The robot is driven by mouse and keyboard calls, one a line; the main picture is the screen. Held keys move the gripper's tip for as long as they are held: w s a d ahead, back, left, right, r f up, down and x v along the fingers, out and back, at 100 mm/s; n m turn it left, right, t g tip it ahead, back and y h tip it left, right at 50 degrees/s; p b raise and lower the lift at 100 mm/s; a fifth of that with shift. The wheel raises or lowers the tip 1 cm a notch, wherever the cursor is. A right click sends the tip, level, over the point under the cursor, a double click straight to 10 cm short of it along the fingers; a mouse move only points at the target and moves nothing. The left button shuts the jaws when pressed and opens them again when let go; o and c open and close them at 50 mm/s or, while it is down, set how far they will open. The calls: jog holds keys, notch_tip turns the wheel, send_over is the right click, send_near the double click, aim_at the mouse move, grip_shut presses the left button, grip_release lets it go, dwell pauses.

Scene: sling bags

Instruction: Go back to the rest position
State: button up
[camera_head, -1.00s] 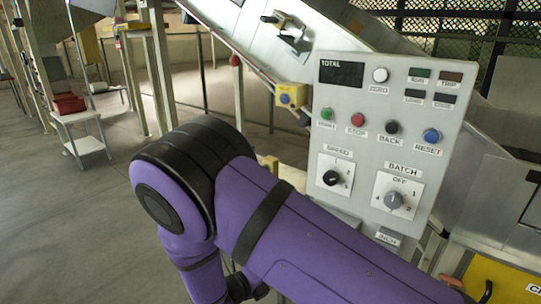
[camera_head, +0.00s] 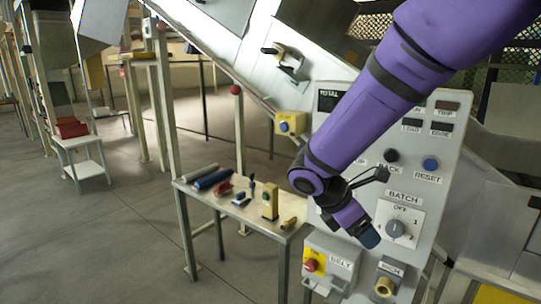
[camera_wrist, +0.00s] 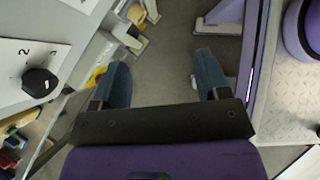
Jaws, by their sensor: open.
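My gripper (camera_wrist: 157,82) is open in the wrist view. Its two blue fingers stand apart with only floor showing between them, so it holds nothing. In the head view my purple arm comes down from the top right across the control panel (camera_head: 432,160). My gripper (camera_head: 370,239) hangs there in front of the panel, left of the BATCH dial (camera_head: 396,229). The arm hides the middle of the panel, including the speed dial in that view. A black knob (camera_wrist: 39,83) on a white plate shows left of my gripper in the wrist view.
A small table (camera_head: 225,207) with tools and rolls stands left of the panel. A belt box (camera_head: 331,262) with a red button and an inch box (camera_head: 386,277) sit below my gripper. A white stand with a red bin (camera_head: 71,128) is at far left. The floor at left is clear.

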jog(key=s+d+r+m+t+y, duration=0.2)
jog(key=s+d+r+m+y, duration=0.2)
jog(key=s+r+m, duration=0.3)
jog(key=s+d+r+m+t+y, duration=0.3)
jog(key=s+d+r+m, duration=0.4)
jog(key=s+m, duration=0.5)
jog(key=shift+d+r+m+y, duration=0.2)
jog(key=shift+r+m+y, duration=0.3)
jog(key=shift+r+m, duration=0.1)
